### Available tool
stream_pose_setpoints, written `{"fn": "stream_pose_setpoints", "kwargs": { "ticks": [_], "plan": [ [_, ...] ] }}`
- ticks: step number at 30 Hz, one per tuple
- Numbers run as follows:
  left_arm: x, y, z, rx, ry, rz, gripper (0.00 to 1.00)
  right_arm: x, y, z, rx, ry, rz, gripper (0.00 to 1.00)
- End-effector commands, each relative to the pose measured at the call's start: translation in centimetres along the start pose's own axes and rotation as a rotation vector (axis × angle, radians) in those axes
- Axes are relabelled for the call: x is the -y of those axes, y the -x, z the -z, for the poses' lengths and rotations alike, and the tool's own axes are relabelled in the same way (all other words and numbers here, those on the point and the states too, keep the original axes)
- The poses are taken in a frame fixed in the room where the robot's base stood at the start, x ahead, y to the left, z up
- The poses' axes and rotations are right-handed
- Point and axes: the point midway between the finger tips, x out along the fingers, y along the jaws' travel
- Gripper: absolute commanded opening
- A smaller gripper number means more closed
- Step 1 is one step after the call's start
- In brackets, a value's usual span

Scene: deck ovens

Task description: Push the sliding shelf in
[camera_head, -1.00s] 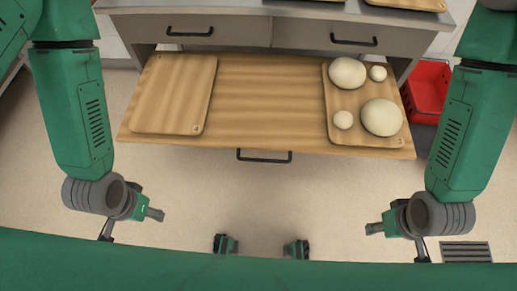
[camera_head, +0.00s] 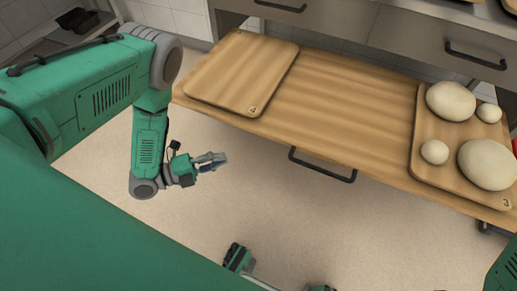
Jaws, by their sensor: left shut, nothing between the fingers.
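The sliding shelf (camera_head: 345,105) is a light wooden board pulled out from under the steel counter. A dark bar handle (camera_head: 322,167) hangs at its front edge. My left gripper (camera_head: 220,160) is shut and empty, in front of the shelf's left part and left of the handle. It appears apart from both. My right gripper is out of view; only a piece of my right arm shows in the lower right corner.
A bare cutting board (camera_head: 243,72) lies on the shelf's left end. Another board (camera_head: 427,128) with several dough balls (camera_head: 487,163) lies on its right end. Drawers with dark handles (camera_head: 475,55) are behind the shelf.

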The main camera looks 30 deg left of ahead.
Motion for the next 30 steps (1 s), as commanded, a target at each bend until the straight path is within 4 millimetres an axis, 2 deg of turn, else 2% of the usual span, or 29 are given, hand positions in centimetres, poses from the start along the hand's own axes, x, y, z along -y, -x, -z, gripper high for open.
{"fn": "stream_pose_setpoints", "kwargs": {
  "ticks": [2,5,11,20,24,30],
  "plan": [
    [-0.3,0.4,-0.1,-0.014,-0.042,0.035,0.0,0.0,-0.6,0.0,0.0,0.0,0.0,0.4],
    [-0.1,-0.1,-0.1,-0.021,-0.06,0.048,0.0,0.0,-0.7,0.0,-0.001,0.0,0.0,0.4],
    [0.0,-3.3,-0.1,-0.02,-0.059,0.049,0.0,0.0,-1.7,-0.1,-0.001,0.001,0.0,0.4],
    [0.3,-9.8,0.2,-0.02,-0.058,0.045,0.0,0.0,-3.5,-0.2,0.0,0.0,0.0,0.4],
    [0.4,-11.2,-1.6,-0.016,-0.059,0.046,0.0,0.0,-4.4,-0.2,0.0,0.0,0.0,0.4],
    [0.6,-12.2,-2.6,-0.017,-0.057,0.044,0.0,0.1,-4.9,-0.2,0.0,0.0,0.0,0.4]
  ]
}}
